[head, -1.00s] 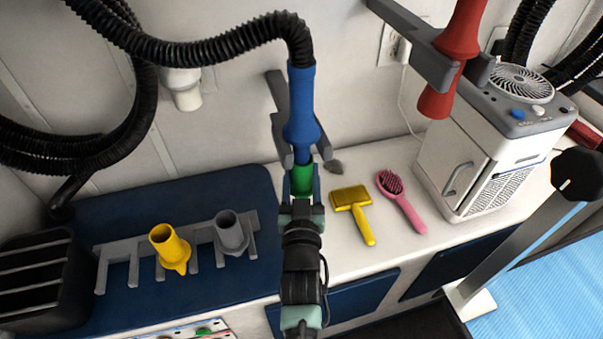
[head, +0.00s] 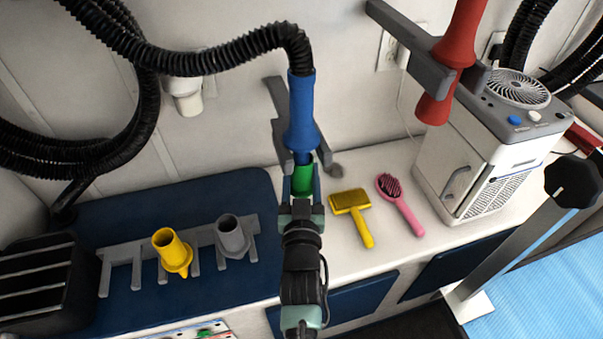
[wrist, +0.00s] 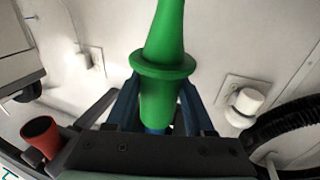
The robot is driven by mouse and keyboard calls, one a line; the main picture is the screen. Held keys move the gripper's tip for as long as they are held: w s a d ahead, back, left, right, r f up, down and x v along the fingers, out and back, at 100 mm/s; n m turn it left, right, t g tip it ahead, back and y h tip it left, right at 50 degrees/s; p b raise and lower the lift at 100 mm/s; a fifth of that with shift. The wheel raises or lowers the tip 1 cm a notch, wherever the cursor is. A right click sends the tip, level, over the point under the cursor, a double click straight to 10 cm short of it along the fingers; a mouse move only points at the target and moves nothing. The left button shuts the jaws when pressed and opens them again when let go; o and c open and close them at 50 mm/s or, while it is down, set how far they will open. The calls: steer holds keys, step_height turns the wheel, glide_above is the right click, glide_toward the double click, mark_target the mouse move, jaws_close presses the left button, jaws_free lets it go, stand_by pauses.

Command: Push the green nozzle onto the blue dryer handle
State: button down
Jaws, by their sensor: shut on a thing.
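Whether the bracket touches the handle is unclear.
A yellow nozzle (head: 172,251) and a grey nozzle (head: 232,236) stand on a grey rack at left. A yellow brush (head: 352,212) and a pink brush (head: 400,204) lie on the counter at right. A red dryer (head: 459,50) hangs at upper right, near a white cabinet unit (head: 465,165).

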steer(key=shift+r+p, duration=0.5)
steer(key=shift+r, duration=0.1)
stand_by(0.3)
steer(key=shift+c, duration=1)
jaws_free()
steer(key=s+p, duration=0.2)
steer(key=s, duration=1.1)
steer(key=shift+d+f, duration=0.2)
steer(key=shift+f, duration=0.15)
steer(key=shift+f, duration=0.1)
